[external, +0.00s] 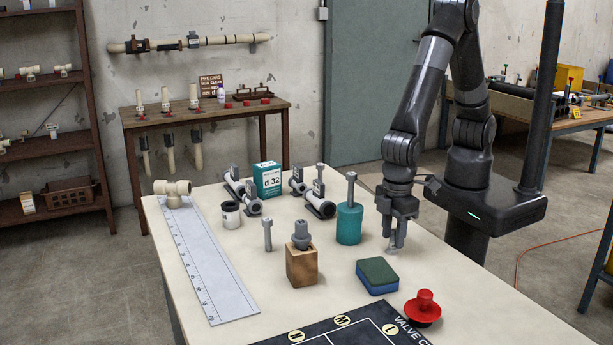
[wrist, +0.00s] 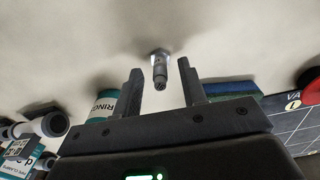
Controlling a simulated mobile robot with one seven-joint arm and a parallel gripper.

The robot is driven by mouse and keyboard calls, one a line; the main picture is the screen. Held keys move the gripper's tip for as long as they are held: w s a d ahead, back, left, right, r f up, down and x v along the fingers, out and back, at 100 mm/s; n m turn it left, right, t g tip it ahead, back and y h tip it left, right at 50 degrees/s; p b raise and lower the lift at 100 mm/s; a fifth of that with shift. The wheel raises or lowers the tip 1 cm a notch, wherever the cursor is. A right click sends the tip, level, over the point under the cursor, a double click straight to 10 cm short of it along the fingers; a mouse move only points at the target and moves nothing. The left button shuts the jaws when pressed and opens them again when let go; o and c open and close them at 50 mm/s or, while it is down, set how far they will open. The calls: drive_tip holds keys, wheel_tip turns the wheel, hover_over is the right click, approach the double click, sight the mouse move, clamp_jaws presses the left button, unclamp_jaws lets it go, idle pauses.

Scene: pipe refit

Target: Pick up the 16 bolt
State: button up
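A grey bolt (external: 394,243) stands upright on its head on the table, below my gripper (external: 399,225). In the wrist view, this bolt (wrist: 160,68) has its wide head on the table and its shank pointing toward the camera. My gripper (wrist: 161,88) is open. The bolt lies in line with the gap between the fingers, with space on both sides. Another slim bolt (external: 267,234) stands on the table. One bolt (external: 351,188) stands in the teal holder (external: 349,225), and a thick one (external: 301,235) in the wooden block (external: 302,267). I cannot read any size on the bolts.
A blue-green sponge (external: 377,276) and a red knob (external: 424,306) are in front of my gripper. A dark marked board (external: 350,330) lies at the table's front. Pipe fittings (external: 320,203), a teal box (external: 268,180) and a white ruler (external: 207,262) lie farther left.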

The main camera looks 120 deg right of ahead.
drive_tip(key=shift+f, duration=0.85)
drive_tip(key=shift+c, duration=0.2)
clamp_jaws()
